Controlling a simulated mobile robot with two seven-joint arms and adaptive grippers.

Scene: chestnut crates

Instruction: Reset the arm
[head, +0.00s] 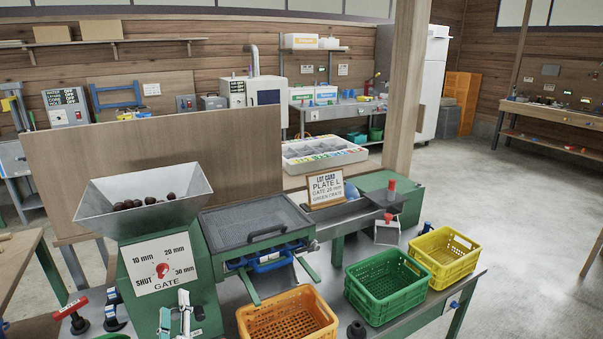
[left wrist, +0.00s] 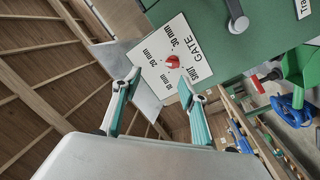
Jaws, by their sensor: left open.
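My left gripper (head: 175,312) is at the bottom of the head view, in front of the green machine's gate panel. Its two green-and-grey fingers stand apart with nothing between them. In the left wrist view the open gripper (left wrist: 158,88) faces the white gate panel (left wrist: 152,50). The red gate knob (left wrist: 172,62) shows beyond the fingertips, apart from them. In the head view the red knob (head: 162,270) sits amid the marks 10 mm, 20 mm, 30 mm and SHUT; I cannot tell which it points to. My right gripper does not show.
A metal hopper (head: 147,192) with several chestnuts tops the machine. Orange (head: 290,335), green (head: 387,312) and yellow (head: 458,277) crates stand at right, looking empty. A lot card (head: 326,190) stands behind. Open floor lies at right.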

